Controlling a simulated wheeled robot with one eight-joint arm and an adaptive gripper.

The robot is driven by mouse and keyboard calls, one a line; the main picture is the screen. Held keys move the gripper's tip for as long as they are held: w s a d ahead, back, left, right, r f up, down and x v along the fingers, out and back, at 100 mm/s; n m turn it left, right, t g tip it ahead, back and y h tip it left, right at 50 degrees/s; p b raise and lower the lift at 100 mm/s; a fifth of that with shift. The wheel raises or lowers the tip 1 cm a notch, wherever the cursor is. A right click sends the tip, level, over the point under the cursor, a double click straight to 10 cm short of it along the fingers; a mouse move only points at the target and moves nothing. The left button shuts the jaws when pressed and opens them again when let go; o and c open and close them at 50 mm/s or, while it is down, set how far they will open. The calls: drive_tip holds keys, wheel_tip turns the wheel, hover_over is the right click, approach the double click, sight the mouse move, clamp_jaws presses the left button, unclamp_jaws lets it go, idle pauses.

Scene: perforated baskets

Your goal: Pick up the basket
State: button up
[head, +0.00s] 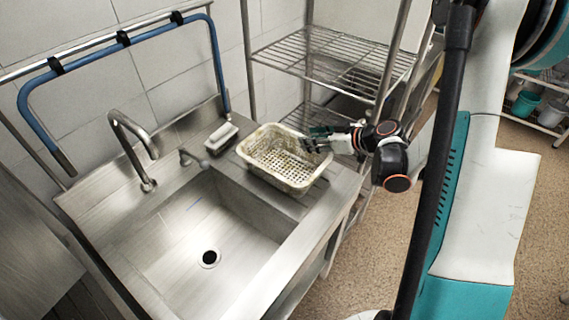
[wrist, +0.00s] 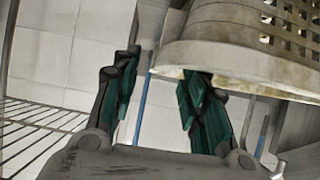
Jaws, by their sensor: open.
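The basket (head: 268,176) is a cream, stained, perforated rectangular basket. It sits upright on the steel counter to the right of the sink basin. My gripper (head: 316,136) is open at the basket's back right rim, with its fingers close to that rim. In the wrist view, the basket (wrist: 235,57) fills the upper right. My gripper (wrist: 160,75) shows two dark green fingers apart, with no object held between them. The right finger's tip is hidden by the basket's rim; the left finger is clear of the basket. I cannot tell whether either finger touches it.
The sink basin (head: 205,225) lies left of the basket, with a tall faucet (head: 135,150) behind it. A small white soap dish (head: 222,138) stands left of the basket. A wire shelf rack (head: 335,60) rises close behind. Open floor (head: 390,240) lies right of the counter.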

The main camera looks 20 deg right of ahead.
drive_tip(key=shift+b+x, duration=1)
drive_tip(key=shift+x, duration=1.75)
drive_tip(key=shift+r, duration=0.1)
drive_tip(key=shift+c, duration=0.5)
clamp_jaws()
